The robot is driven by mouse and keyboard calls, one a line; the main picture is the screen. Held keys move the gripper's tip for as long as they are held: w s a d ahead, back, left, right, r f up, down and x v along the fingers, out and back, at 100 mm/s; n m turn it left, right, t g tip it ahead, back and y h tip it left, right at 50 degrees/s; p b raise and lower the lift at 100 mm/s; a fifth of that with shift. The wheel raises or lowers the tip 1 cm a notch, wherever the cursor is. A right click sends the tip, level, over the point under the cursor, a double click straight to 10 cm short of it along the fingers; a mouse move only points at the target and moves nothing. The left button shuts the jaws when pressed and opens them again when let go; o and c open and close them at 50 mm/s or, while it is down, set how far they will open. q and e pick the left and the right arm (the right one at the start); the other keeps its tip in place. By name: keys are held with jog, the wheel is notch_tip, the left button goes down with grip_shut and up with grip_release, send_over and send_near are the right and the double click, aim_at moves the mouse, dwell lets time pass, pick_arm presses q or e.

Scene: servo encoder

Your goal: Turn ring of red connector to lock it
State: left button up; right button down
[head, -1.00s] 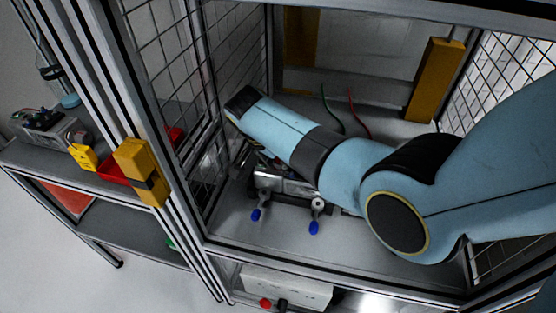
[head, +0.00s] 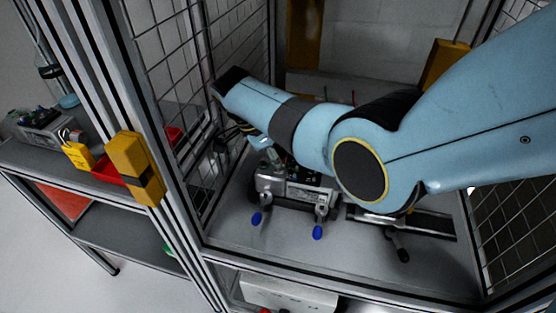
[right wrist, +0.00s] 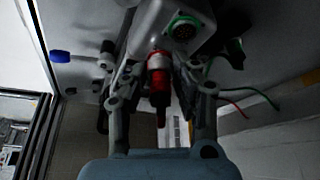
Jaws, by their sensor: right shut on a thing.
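The red connector (right wrist: 159,78) shows in the right wrist view. It is plugged into the grey servo housing (right wrist: 170,20), with a pale ring at its upper end and a dark red cable end pointing down. My right gripper (right wrist: 162,66) is shut around the red connector, one finger on each side. In the head view my right arm reaches in from the right and covers most of the work. The clamped unit (head: 290,187) shows partly below the arm; the red connector is hidden there. My left gripper is not in view.
A green round connector (right wrist: 184,27) sits beside the red one, with green and red wires (right wrist: 245,95) to the right. Blue-tipped clamp handles (head: 317,232) stick out in front of the unit. Cage mesh and a frame post surround the bench. A side shelf holds a red tray (head: 108,170).

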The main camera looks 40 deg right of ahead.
dwell(0.4)
jog(key=c, duration=1.3)
grip_release()
notch_tip(320, 180, up, 10)
jog(key=shift+r, duration=0.1)
jog(key=shift+f, duration=0.2)
